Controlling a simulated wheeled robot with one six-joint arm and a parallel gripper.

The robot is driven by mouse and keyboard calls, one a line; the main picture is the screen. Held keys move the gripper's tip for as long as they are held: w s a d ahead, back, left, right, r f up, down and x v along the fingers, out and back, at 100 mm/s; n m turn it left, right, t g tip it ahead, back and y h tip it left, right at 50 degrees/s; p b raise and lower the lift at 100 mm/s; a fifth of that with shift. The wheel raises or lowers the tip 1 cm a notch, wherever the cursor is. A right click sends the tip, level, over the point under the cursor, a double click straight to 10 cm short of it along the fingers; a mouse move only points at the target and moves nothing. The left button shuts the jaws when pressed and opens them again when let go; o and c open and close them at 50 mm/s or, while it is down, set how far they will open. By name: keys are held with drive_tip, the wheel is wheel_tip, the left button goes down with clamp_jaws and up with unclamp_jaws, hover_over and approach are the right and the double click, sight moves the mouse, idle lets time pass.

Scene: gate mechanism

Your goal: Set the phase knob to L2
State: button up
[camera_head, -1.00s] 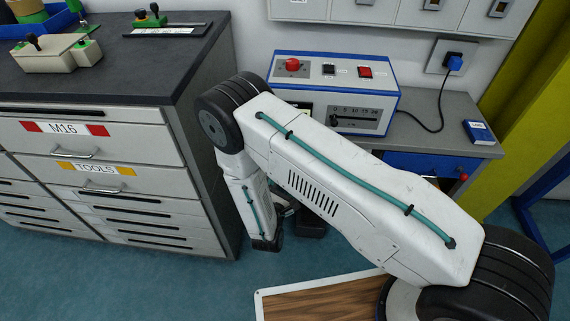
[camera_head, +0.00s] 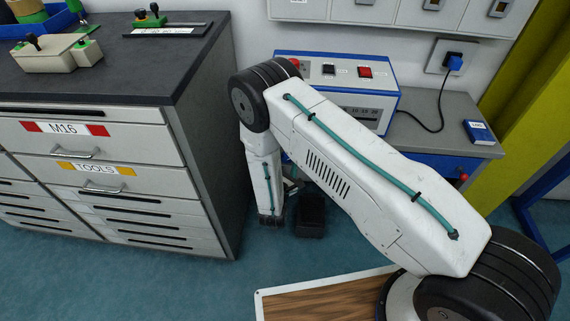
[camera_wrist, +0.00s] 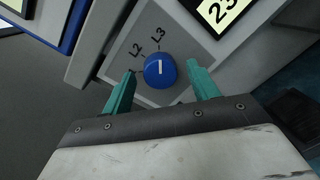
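The blue phase knob (camera_wrist: 160,71) sits on a grey plate in the wrist view, with a white mark on its face. The labels L2 (camera_wrist: 137,50) and L3 (camera_wrist: 158,33) are printed beyond it. Any L1 label is not visible. I cannot tell for sure which label the mark points to. My gripper (camera_wrist: 161,73) is open, with its two teal fingers on either side of the knob. The left finger is close to it and a gap shows at the right; contact cannot be told. The knob and fingertips are not visible in the head view.
A blue and white control box (camera_head: 345,72) with buttons and a scale stands on the bench, partly behind my arm. A drawer cabinet (camera_head: 120,180) stands close on the left. A blue book (camera_head: 479,132) lies on the bench at right.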

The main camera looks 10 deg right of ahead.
drive_tip(key=c, duration=0.9)
drive_tip(key=shift+c, duration=0.2)
drive_tip(key=shift+n, duration=0.3)
drive_tip(key=n, duration=0.4)
drive_tip(key=shift+n, duration=0.4)
drive_tip(key=shift+f+n+t, duration=0.1)
drive_tip(key=shift+n+t, duration=0.2)
drive_tip(key=shift+n, duration=2)
drive_tip(key=o, duration=1)
